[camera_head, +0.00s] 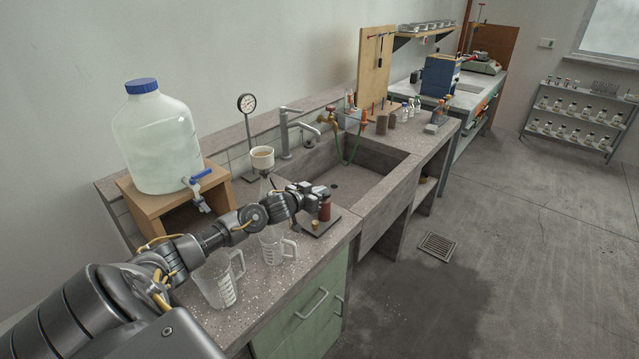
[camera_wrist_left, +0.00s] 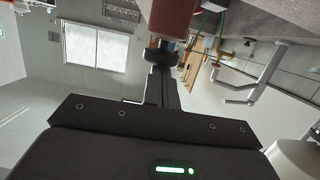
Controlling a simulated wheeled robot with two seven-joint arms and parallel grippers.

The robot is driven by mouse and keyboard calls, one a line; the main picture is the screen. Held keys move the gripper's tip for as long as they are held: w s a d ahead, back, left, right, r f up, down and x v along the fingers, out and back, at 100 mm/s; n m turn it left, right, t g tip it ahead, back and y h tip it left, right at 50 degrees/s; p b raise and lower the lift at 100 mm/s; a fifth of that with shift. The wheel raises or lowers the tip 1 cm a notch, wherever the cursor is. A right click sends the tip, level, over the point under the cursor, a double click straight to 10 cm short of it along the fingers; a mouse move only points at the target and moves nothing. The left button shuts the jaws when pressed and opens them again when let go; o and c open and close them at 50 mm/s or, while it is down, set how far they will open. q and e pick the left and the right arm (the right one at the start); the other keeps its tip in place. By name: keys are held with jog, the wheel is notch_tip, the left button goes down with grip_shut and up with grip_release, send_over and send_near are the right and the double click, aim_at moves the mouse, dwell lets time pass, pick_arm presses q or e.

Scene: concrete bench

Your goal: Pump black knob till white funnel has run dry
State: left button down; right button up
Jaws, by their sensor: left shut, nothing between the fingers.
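The white funnel (camera_head: 262,163) stands over a glass flask behind my left arm; a tan surface shows inside its rim. The red-brown pump cylinder (camera_head: 325,210) stands on a dark plate by the sink's near corner. My left gripper (camera_head: 321,189) is shut and empty, at the cylinder's top. In the left wrist view, which is turned upside down, the red-brown cylinder (camera_wrist_left: 172,18) ends in the black knob (camera_wrist_left: 158,56), right by my closed fingers (camera_wrist_left: 164,86). I cannot tell whether they touch it. My right gripper is out of view.
A large jug (camera_head: 155,140) with a blue cap and tap stands on a wooden stand (camera_head: 150,205) at left. Clear measuring jugs (camera_head: 222,288) stand on the bench under my arm. The sink (camera_head: 372,180) lies beyond the pump, with a metal tap (camera_head: 287,135) behind.

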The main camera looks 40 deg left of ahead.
pick_arm(q)
jog(key=shift+f, duration=0.15)
jog(key=s+r+p, duration=0.2)
jog(key=s+r, duration=0.4)
jog(key=s, duration=0.3)
jog(key=shift+s+r, duration=0.35)
jog(key=shift+d, duration=0.1)
